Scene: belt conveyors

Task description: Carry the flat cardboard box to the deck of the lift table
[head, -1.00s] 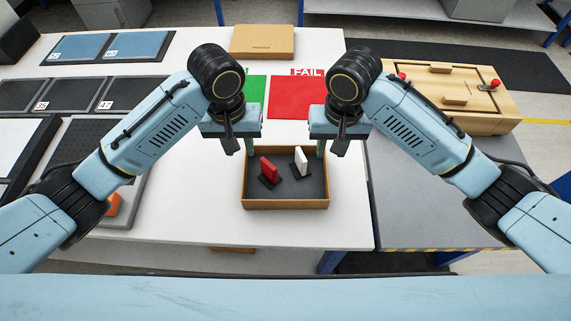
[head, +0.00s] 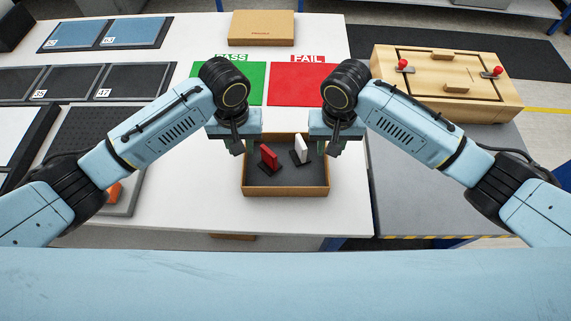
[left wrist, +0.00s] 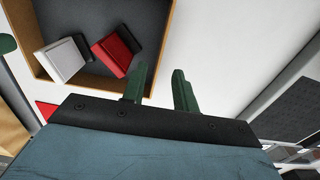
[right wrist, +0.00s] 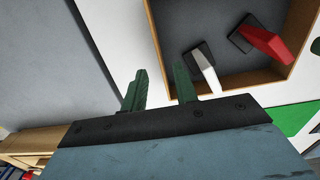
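A shallow, open cardboard box (head: 286,191) with a dark lining sits on the white table. It holds a red piece (head: 269,156) and a white piece (head: 301,149), each on a dark base. My left gripper (head: 238,149) is open at the box's left wall, and my right gripper (head: 333,149) is open at its right wall. In the left wrist view the fingers (left wrist: 158,88) appear on either side of the wall, as do the fingers in the right wrist view (right wrist: 160,88). Contact cannot be told. The lift table's grey deck (head: 420,190) is at the right.
A wooden case (head: 447,82) with red knobs occupies the deck's far part; its near part is clear. A closed cardboard box (head: 261,28) lies at the back. Green PASS (head: 245,82) and red FAIL (head: 300,88) mats lie behind the open box. Dark trays (head: 130,80) are left.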

